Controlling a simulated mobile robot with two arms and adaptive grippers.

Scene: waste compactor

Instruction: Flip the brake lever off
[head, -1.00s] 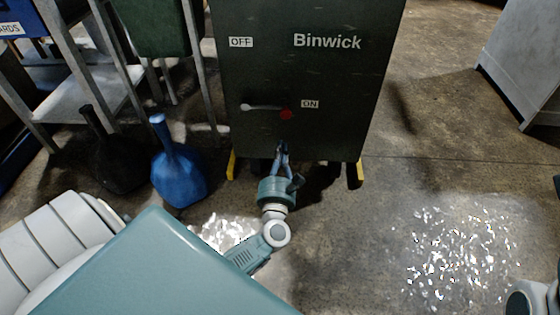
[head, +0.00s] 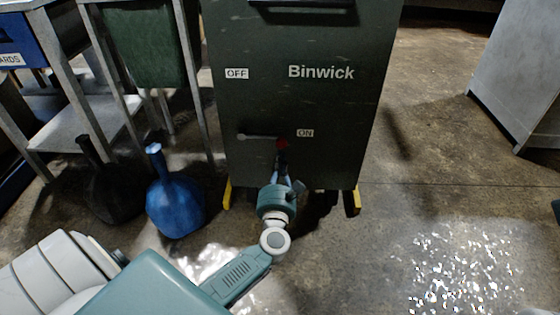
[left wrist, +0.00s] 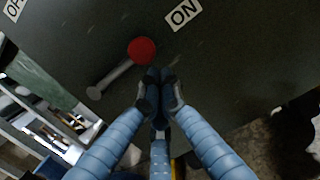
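The brake lever is a grey shaft (head: 258,137) with a red knob (head: 282,143) on the dark green Binwick compactor front (head: 330,110). It lies almost level, knob at the right by the ON label (head: 305,133). The OFF label (head: 237,73) is higher up. My left gripper (head: 282,158) is just below the knob, its blue fingers pointing at the panel. In the left wrist view, the fingertips (left wrist: 160,82) are together with nothing seen between them. The knob (left wrist: 142,50) is just beyond them, to the upper left. I cannot tell whether they touch it. My right gripper is out of view.
A blue long-necked container (head: 175,205) and a black one (head: 113,190) stand on the floor at left, by a metal-legged stand (head: 195,80). A grey cabinet (head: 520,75) is at upper right. The floor (head: 430,180) right of the compactor is open, with shiny patches.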

